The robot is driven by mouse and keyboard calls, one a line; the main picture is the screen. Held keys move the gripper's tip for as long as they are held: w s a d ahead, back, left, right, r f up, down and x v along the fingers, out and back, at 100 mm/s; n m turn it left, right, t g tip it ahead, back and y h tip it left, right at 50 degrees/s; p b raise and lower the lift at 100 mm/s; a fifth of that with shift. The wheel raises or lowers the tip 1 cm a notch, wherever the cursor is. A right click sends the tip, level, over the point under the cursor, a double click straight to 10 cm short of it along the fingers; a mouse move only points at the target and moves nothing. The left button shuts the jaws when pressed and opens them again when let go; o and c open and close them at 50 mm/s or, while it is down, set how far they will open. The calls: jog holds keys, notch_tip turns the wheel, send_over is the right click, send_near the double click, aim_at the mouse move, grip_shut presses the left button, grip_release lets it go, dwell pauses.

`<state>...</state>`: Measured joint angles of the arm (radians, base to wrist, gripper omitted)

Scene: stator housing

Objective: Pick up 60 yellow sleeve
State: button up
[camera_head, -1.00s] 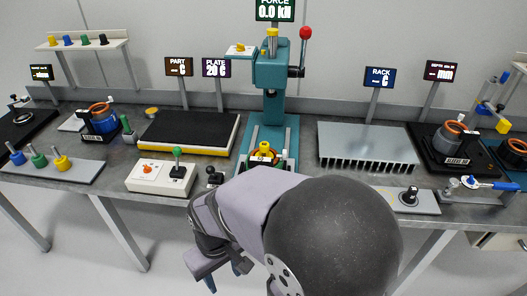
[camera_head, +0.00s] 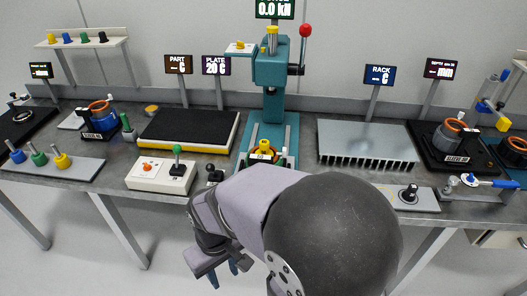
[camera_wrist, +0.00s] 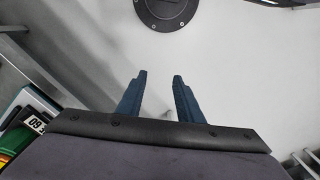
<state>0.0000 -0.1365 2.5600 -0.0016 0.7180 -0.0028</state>
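My gripper (camera_head: 224,274) hangs in front of the bench, below its front edge and left of my arm. In the wrist view my gripper (camera_wrist: 159,77) is open, with two dark blue fingers apart and nothing between them. Several yellow parts show: a yellow-topped piece (camera_head: 61,161) on the left tray, a yellow piece (camera_head: 264,150) on the press base, and a small yellow piece (camera_head: 52,39) on the back shelf. I cannot tell which is the 60 sleeve. A label (camera_wrist: 36,123) reading 60 upside down shows at the wrist view's left, near green and yellow parts.
The teal press (camera_head: 270,80) stands mid-bench. A white control box (camera_head: 160,174) with a green knob is left of it, near the front edge. A finned rack (camera_head: 367,143) is to the right. Blue and green pieces share the left tray (camera_head: 85,168).

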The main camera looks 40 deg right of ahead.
aim_at(264, 147)
jog(key=w+d+r+n+h+b, duration=0.1)
jog(key=w+d+n+h+b, duration=0.1)
jog(key=w+d+n+h, duration=0.1)
jog(key=w+d+r+n+g+h+b, duration=0.1)
jog(key=w+d+n+h+b, duration=0.1)
jog(key=w+d+n+h, duration=0.2)
jog(key=w+d+r+n+h+b, duration=0.1)
jog(key=w+d+n+h, duration=0.3)
jog(key=w+d, duration=0.5)
jog(key=shift+w+d+n+g+b, duration=0.15)
jog(key=shift+w+n+b, duration=0.25)
jog(key=shift+w, duration=0.55)
jog(key=shift+w+a+n+g+b, duration=0.1)
jog(key=shift+w+n+g+b, duration=0.25)
jog(key=shift+w, duration=0.6)
jog(key=w+d+r+n+h+b, duration=0.25)
jog(key=w+r+h, duration=0.2)
jog(key=w, duration=0.25)
jog(key=shift+s+d+f+n+g+h+p, duration=0.2)
jog(key=shift+s+d+f+h+p, duration=0.15)
jog(key=shift+d, duration=1.85)
jog(key=shift+s+d+f+n+g+h+p, duration=0.1)
jog(key=shift+s+d+f+n+h+p, duration=0.25)
jog(key=shift+d, duration=1.9)
jog(key=shift+s+d+f+n+g+h+p, duration=0.15)
jog(key=shift+d+h, duration=0.3)
jog(key=shift+d, duration=1.75)
jog(key=shift+f, duration=0.1)
